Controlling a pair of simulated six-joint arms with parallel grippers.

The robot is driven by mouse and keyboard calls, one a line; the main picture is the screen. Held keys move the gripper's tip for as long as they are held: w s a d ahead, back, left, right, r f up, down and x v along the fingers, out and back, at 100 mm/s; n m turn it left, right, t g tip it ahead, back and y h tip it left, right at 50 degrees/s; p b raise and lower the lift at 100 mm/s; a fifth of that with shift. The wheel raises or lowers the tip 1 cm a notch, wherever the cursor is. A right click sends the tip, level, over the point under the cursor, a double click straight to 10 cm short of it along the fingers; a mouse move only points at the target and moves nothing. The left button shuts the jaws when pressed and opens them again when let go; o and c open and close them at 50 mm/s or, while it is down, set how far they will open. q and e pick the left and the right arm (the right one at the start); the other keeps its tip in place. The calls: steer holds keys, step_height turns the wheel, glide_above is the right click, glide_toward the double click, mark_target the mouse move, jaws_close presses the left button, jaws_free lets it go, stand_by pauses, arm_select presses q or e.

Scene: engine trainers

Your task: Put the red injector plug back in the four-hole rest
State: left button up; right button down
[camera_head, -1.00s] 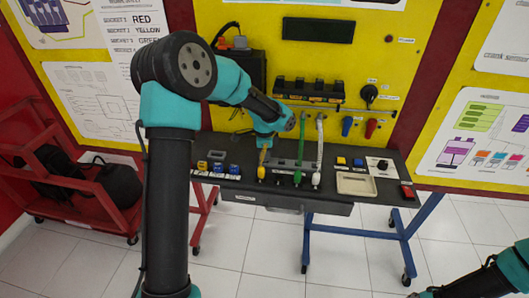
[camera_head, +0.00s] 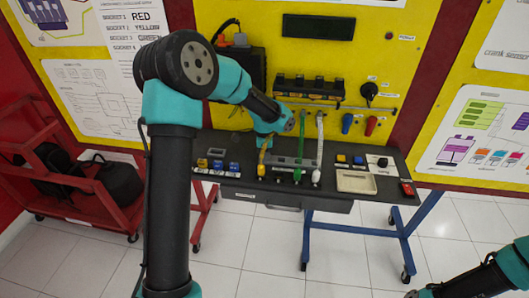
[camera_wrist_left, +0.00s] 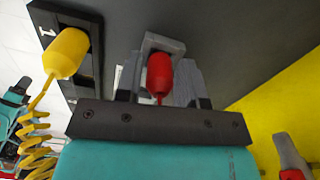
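The red injector plug (camera_wrist_left: 160,74) sits between the two grey fingers of my left gripper (camera_wrist_left: 161,82) in the left wrist view, with both fingers against its sides. A grey square frame (camera_wrist_left: 165,42) shows just behind it; I cannot tell whether they touch. The yellow plug (camera_wrist_left: 66,52) stands to the left in a black rest (camera_wrist_left: 96,65) marked 1. In the head view my left gripper (camera_head: 265,141) is over the bench near the yellow plug (camera_head: 261,170), and the red plug is hidden. My right gripper (camera_head: 420,293) is partly cut off at the bottom edge.
A green plug (camera_head: 297,175) and a white plug (camera_head: 316,176) with upright cords stand to the right along the bench front. A beige tray (camera_head: 356,182) lies farther right. Small blue and yellow parts (camera_head: 218,165) lie left. The yellow panel (camera_head: 240,20) rises behind.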

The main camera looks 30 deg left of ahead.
arm_select(q)
steer(key=shift+r, duration=0.15)
steer(key=shift+r, duration=2.65)
steer(key=shift+r, duration=1.15)
steer(key=shift+o, duration=0.2)
steer(key=o, duration=0.5)
step_height(320, 180, up, 17)
steer(key=shift+r, duration=0.2)
